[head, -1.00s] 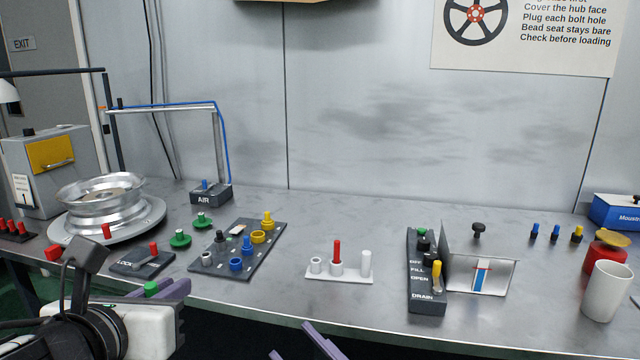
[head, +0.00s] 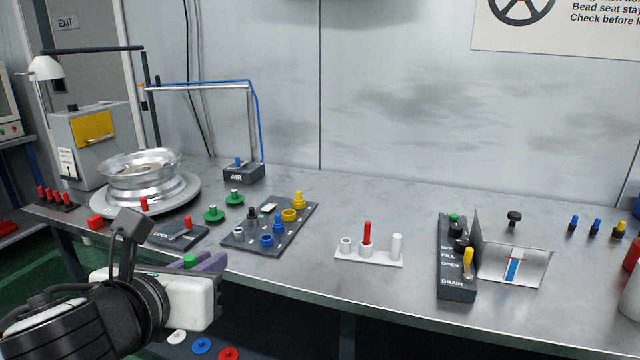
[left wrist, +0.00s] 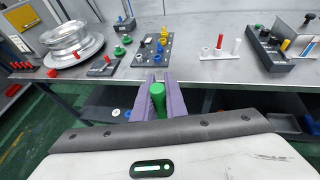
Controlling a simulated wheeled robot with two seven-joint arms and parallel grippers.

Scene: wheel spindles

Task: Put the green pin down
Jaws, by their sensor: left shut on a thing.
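My left gripper (head: 208,262) has purple fingers and is in front of the bench's front edge, at the left of the head view. It is shut on the green pin (head: 190,260), of which only the top shows there. In the left wrist view the green pin (left wrist: 158,98) stands between the two purple fingers, off the bench. Two other green pieces, one (head: 213,214) and another (head: 234,197), stand on the bench beside the dark peg board (head: 240,240). My right gripper is not in view.
The grey bench (head: 330,300) has free room in front of the white holder (head: 370,260) with a red pin. A LOCK block (head: 178,236) and a wheel rim (head: 140,175) stand at left. A dark valve block (head: 457,294) is at right. Coloured discs (head: 202,346) lie below the bench.

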